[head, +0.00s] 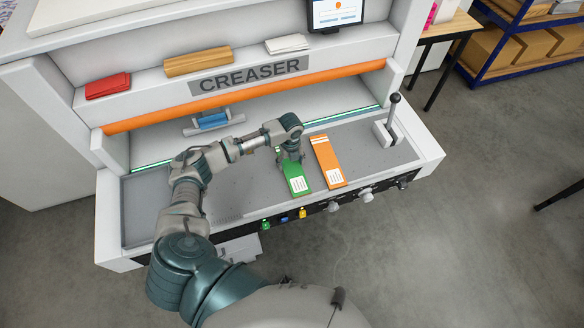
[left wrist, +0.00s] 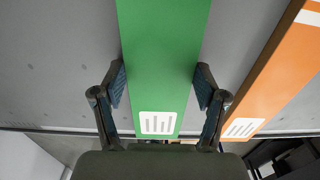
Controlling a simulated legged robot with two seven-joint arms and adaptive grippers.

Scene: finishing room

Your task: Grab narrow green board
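The narrow green board (head: 297,183) lies flat on the grey bed of the creaser, with a white label near its front end. It also shows in the left wrist view (left wrist: 163,60), running between my fingers. My left gripper (head: 290,160) is over the board, pointing down. In the left wrist view its fingers (left wrist: 160,88) stand apart, one on each side of the board, with a small gap or near contact at the edges. Part of the board is hidden behind the gripper in the head view. My right gripper is not in view.
An orange board (head: 327,160) lies just right of the green one. A lever with a black knob (head: 394,99) stands at the bed's right end. Knobs (head: 334,206) line the front edge. The orange bar (head: 240,97) crosses behind. The bed's left part (head: 145,205) is clear.

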